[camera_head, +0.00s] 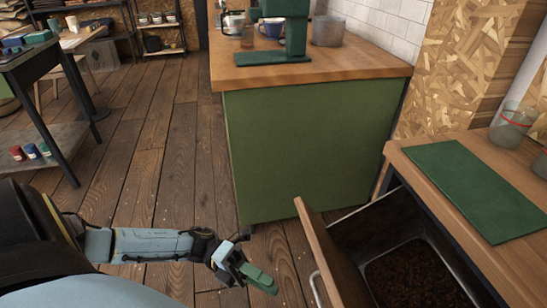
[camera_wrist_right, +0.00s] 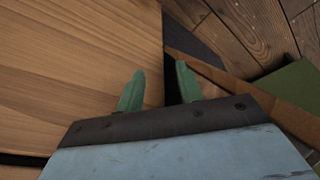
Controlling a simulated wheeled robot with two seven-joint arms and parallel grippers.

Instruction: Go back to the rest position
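My left gripper (camera_head: 258,277) hangs low over the wooden floor, left of the open drawer. It has green fingertips and holds nothing that I can make out; its finger gap is not clear from this angle. My right gripper (camera_wrist_right: 157,82) shows only in the right wrist view. Its two green fingers stand apart with nothing between them. A wooden surface (camera_wrist_right: 75,60) fills the left of that view, with a dark gap beside it. My right arm does not show in the head view.
An open drawer (camera_head: 333,255) holds a metal bin of dark beans (camera_head: 415,277). The counter on the right carries a green mat (camera_head: 473,187) and glass jars (camera_head: 510,127). A green cabinet (camera_head: 305,150) stands ahead, a dark table (camera_head: 35,70) at left. Floor (camera_head: 165,150) between is clear.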

